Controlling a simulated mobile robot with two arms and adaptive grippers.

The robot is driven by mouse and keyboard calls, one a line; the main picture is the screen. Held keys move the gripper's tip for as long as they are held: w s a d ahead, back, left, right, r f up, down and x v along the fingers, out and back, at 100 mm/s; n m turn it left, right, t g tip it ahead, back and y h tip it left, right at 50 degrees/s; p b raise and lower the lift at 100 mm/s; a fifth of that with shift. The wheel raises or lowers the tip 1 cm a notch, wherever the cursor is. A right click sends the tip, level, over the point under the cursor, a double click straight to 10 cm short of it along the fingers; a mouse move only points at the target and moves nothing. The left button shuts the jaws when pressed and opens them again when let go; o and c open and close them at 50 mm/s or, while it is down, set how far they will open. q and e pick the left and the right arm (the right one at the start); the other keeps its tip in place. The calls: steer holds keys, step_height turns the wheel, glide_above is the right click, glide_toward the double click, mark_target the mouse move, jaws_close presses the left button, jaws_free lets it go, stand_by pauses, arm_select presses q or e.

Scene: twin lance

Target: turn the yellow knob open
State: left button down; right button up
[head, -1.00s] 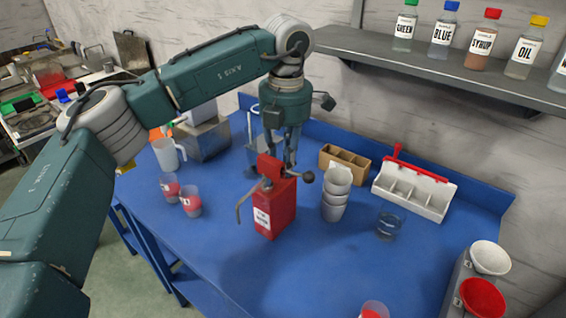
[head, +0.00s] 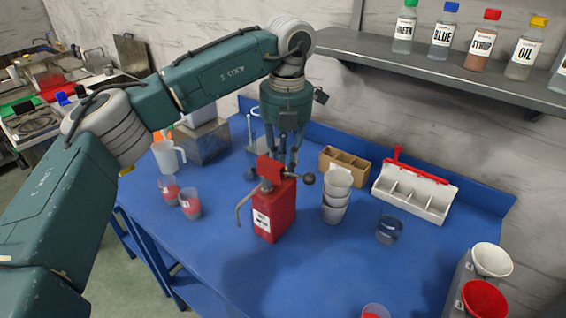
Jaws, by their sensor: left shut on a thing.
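A red dispenser (head: 275,212) with a white label, a red head block, a bent grey spout on its left and a dark ball-ended lever on its right stands on the blue table. My left gripper (head: 283,162) points down at the top of the dispenser, its fingers just behind the head block. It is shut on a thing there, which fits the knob. The head block and fingers hide the yellow knob, and no yellow shows there. My right gripper is not in view.
White stacked cups (head: 336,196) stand close right of the dispenser. A clear glass (head: 389,229), a brown divided box (head: 344,166) and a white caddy (head: 412,193) are further right. Two red-filled cups (head: 190,203) stand left. The front middle of the blue table (head: 300,270) is clear.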

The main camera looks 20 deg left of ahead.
arm_select(q)
steer(key=c, duration=1.8)
jaws_free()
steer(key=shift+c, duration=0.2)
steer(key=shift+r, duration=0.1)
step_height(320, 180, up, 12)
steer(key=shift+d, duration=0.3)
